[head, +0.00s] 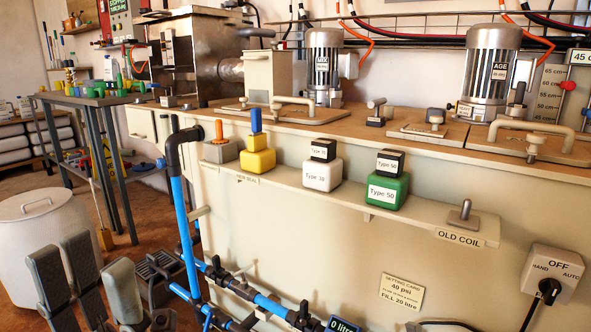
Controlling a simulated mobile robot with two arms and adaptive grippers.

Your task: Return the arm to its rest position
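My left gripper (83,262) shows at the lower left, with grey finger pads pointing up and standing apart. It is open, and nothing shows between the fingers. It is in front of the white barrel (40,235) in the picture, and its base and most of its arm are cut off by the lower edge. I cannot tell whether it touches anything. My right gripper and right arm are not in view.
A beige machine (300,260) fills the middle and right. Its ledge bears a green Type 50 block (388,192), a white block (322,176) and a yellow block (258,160). A blue pipe (184,230) and black fittings stand right of the gripper. A dark table (70,98) stands behind.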

